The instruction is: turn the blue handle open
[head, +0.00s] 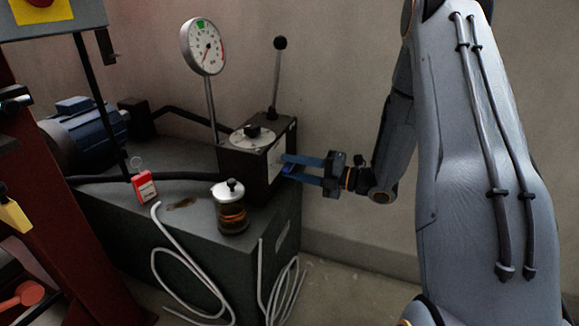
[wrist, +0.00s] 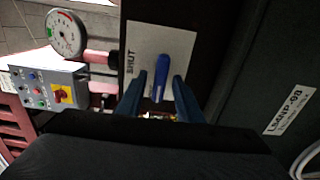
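The blue handle (wrist: 160,78) is in the wrist view, on a pale plate (wrist: 142,45) with the word SHUT at its left edge. It runs nearly up and down in that picture, with a slight tilt. My gripper (wrist: 160,85) has one blue finger on each side of the handle, with a visible gap on both sides, so it is open around it. In the head view my gripper (head: 288,167) reaches from the right to the face of a black box (head: 240,165). There its fingers largely hide the handle.
A dial gauge (head: 204,47) and a black-knobbed lever (head: 277,80) rise by the box. A glass jar (head: 231,212) and a red tag (head: 144,187) are on the dark green cabinet (head: 180,240). Pale hoses (head: 180,285) hang in front. A control panel (wrist: 48,88) shows in the wrist view.

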